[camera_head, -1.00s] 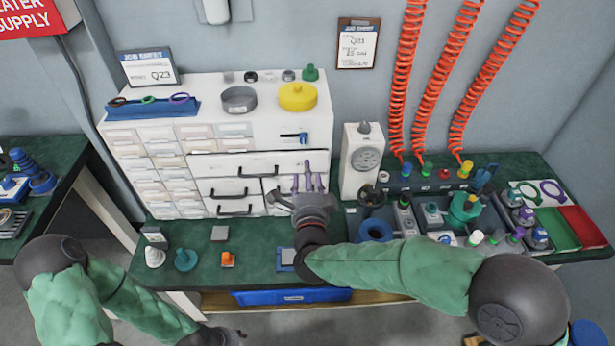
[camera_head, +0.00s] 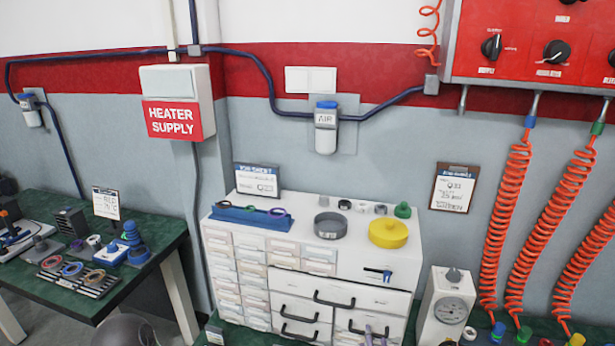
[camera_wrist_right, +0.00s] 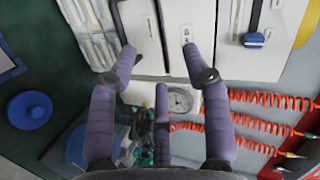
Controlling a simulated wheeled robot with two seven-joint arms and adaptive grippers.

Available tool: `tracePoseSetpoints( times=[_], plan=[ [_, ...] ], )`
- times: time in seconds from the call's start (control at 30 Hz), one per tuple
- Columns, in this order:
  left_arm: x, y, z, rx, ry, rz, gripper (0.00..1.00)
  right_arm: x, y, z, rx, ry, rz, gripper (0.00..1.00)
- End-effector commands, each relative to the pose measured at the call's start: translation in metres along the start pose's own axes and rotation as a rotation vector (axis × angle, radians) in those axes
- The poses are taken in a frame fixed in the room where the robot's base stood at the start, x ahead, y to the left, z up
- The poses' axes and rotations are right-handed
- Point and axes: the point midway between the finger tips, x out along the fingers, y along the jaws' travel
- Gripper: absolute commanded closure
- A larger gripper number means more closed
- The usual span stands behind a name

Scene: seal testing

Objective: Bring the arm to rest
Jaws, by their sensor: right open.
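My right gripper (camera_head: 376,335) shows in the head view only as purple fingertips at the bottom edge, in front of the lower drawers of the white cabinet (camera_head: 252,340). In the right wrist view the gripper (camera_wrist_right: 160,65) has its three purple fingers spread apart with nothing between them. The cabinet's drawer fronts show beyond the fingertips. The rest of the right arm is outside the head view. My left gripper is not in view.
A dial gauge unit (camera_head: 447,308) stands right of the cabinet. Orange coiled hoses (camera_head: 507,225) hang at the right. A yellow round part (camera_head: 388,233) and a grey ring (camera_head: 330,225) sit on the cabinet. A second green-topped bench (camera_head: 150,265) stands left, past a gap.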

Motion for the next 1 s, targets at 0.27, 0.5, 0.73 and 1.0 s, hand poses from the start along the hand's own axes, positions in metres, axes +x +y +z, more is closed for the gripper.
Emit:
tracePoseSetpoints(
  times=[0.27,0.5,0.73,1.0],
  plan=[
    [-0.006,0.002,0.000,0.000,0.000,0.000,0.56,0.007,0.074,0.038,-0.243,-0.213,0.200,0.51],
    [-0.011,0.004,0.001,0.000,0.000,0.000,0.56,-0.005,0.142,0.071,-0.424,-0.432,0.343,0.51],
    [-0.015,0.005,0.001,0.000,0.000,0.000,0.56,-0.033,0.206,0.100,-0.569,-0.670,0.449,0.51],
    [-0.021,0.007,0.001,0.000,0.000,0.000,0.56,-0.086,0.272,0.132,-0.696,-0.977,0.524,0.51]
  ],
)
